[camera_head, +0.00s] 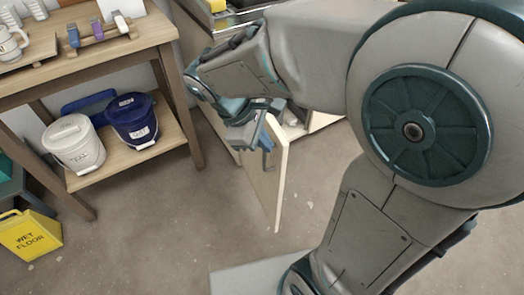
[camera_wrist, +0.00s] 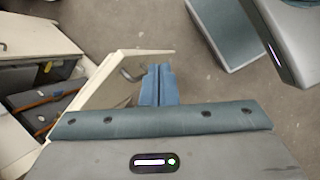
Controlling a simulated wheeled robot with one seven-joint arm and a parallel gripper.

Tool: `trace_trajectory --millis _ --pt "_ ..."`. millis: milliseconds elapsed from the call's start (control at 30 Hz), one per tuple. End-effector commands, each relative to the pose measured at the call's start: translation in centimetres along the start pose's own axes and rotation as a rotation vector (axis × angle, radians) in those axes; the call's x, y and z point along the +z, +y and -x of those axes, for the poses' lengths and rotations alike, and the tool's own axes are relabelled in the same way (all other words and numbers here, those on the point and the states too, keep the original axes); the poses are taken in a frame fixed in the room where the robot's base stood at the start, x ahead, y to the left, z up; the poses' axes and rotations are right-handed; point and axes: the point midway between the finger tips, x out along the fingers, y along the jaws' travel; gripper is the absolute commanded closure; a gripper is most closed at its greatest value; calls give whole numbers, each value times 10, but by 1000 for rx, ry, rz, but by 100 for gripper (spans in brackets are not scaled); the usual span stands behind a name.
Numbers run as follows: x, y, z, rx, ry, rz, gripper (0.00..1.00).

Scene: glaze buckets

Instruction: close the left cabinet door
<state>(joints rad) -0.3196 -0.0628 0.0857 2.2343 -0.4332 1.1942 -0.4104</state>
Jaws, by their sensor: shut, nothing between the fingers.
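The left cabinet door (camera_head: 269,185) stands open, swung out from the cabinet (camera_head: 325,122), with its pale edge toward the head camera. In the wrist view the door (camera_wrist: 100,88) runs out from the cabinet, whose inside shows at the left. A grey handle (camera_wrist: 130,73) is on the door. My gripper (camera_head: 267,141) is at the upper part of the door. In the wrist view its blue fingers (camera_wrist: 158,85) are shut together and empty, just right of the handle. I cannot tell whether they touch the door. My arm hides much of the cabinet.
A wooden table (camera_head: 85,62) stands at the left, with a white bucket (camera_head: 74,145) and a blue bucket (camera_head: 133,120) on its lower shelf. A yellow wet-floor sign (camera_head: 30,235) is at the lower left. Concrete floor (camera_head: 165,220) is clear between table and door.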

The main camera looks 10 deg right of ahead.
Motion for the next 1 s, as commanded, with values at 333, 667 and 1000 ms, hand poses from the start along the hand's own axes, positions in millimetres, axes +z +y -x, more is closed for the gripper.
trace_trajectory --millis 333,667,1000 --pt "-106 -13 -88 147 -245 504 100" --pt "-142 -17 -107 206 -340 676 100" --pt "-129 -2 -161 204 -343 675 100"
